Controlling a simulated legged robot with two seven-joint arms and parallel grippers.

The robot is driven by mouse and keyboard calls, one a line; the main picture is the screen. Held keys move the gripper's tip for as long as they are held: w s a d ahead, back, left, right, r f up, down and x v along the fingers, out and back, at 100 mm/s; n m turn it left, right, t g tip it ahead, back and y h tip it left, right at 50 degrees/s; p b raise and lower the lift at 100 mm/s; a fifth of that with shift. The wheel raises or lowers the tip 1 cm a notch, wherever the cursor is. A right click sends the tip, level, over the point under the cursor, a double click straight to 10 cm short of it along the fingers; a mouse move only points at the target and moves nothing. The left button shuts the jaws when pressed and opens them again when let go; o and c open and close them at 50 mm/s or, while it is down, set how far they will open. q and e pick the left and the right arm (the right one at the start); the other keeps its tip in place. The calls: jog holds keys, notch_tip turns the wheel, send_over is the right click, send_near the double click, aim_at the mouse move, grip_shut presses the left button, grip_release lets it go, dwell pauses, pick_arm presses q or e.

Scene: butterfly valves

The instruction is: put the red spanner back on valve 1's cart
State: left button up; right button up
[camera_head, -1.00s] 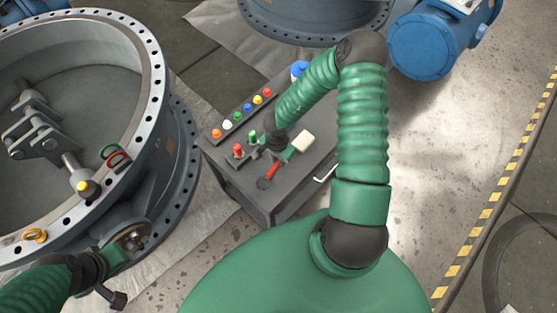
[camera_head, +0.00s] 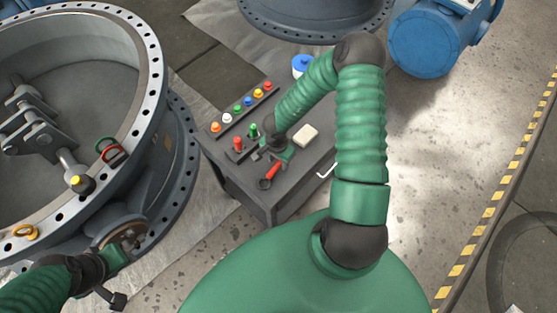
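The red spanner (camera_head: 272,171) has a red handle and a dark ring end, and shows at the front of the dark grey cart (camera_head: 231,174) in the middle of the head view. My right gripper (camera_head: 280,155) is low over the cart top, at the upper end of the spanner's handle. My own wrist covers part of it, so I cannot tell whether its fingers are around the handle or beside it. Valve 1 seems to be the large grey valve (camera_head: 150,105) at the left. My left gripper (camera_head: 118,278) is beside that valve's lower hub (camera_head: 124,232); its fingers are unclear.
The cart also carries a row of coloured knobs (camera_head: 237,117), red and green pegs (camera_head: 238,143), a pale block (camera_head: 306,135), a blue-topped item (camera_head: 301,65) and a white hook (camera_head: 327,171). A blue motor (camera_head: 425,42) stands behind right. Open floor (camera_head: 450,145) lies right.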

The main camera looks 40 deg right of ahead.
jog(key=shift+r, duration=0.1)
notch_tip(320, 180, up, 16)
jog(key=p, duration=0.7)
jog(key=w+a+r+n+t, duration=0.5)
jog(key=w+a+r+n, duration=0.2)
jog(key=w+r+n, duration=0.1)
jog(key=s+a+r+n+g, duration=0.1)
jog(key=s+a+r+n, duration=0.1)
jog(key=s, duration=0.4)
jog(key=s+a+r+n+g, duration=0.1)
jog(key=s+a+r+n, duration=0.2)
jog(key=s+n, duration=0.2)
jog(key=shift+s+r+y, duration=0.15)
jog(key=shift+s+y, duration=0.15)
jog(key=shift+s, duration=0.4)
